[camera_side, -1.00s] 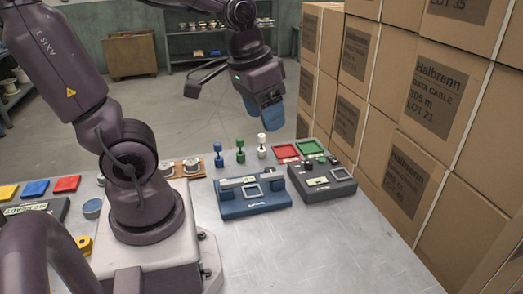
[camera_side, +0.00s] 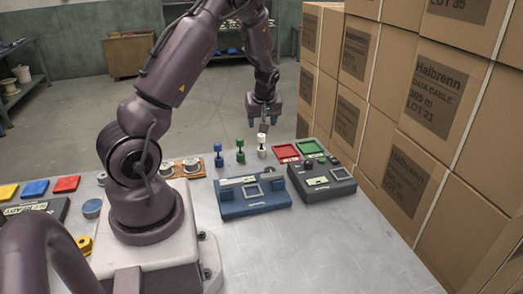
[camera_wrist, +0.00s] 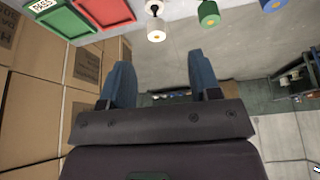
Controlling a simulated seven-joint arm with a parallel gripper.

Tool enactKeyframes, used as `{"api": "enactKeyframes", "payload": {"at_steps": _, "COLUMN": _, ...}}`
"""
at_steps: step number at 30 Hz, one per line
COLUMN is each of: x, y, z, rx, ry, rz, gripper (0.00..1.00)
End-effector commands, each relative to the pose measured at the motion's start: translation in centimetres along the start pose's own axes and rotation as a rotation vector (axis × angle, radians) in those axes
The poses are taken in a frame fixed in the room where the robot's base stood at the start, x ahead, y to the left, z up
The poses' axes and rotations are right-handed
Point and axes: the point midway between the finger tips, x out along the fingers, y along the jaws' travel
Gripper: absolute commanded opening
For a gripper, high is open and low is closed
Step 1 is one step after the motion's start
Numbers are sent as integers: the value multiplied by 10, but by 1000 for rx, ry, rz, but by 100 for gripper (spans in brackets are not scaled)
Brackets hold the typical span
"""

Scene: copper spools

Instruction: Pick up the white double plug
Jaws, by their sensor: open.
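The white double plug (camera_side: 261,151) stands upright near the far edge of the bench, in a row to the right of a green plug (camera_side: 240,156) and a blue plug (camera_side: 218,159). My gripper (camera_side: 263,127) is above the white plug in the side view, pointing down, open and empty. In the wrist view the blue fingers (camera_wrist: 161,85) are apart with nothing between them. There the white plug (camera_wrist: 156,34) shows beyond the fingertips, slightly left of their middle. The green plug (camera_wrist: 209,16) and the blue plug (camera_wrist: 273,5) are to its right.
A red tray (camera_side: 286,151) and a green tray (camera_side: 312,147) lie right of the plugs. A blue device (camera_side: 240,206) and a dark grey device (camera_side: 330,186) stand nearer. Stacked cartons (camera_side: 400,130) wall off the right side. The front of the bench is clear.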

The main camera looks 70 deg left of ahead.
Motion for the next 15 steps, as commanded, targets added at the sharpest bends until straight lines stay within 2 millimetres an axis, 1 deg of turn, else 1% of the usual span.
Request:
{"api": "enactKeyframes", "payload": {"at_steps": 6, "x": 42, "y": -1, "z": 1, "rx": -2, "ry": -5, "rz": -5, "gripper": 57}}
{"api": "enactKeyframes", "payload": {"at_steps": 9, "x": 58, "y": -1, "z": 1, "rx": 0, "ry": -4, "rz": -4, "gripper": 57}}
{"api": "enactKeyframes", "payload": {"at_steps": 12, "x": 67, "y": 0, "z": 1, "rx": 1, "ry": -4, "rz": -2, "gripper": 57}}
{"api": "enactKeyframes", "payload": {"at_steps": 15, "x": 72, "y": 0, "z": 2, "rx": 1, "ry": -5, "rz": -2, "gripper": 57}}
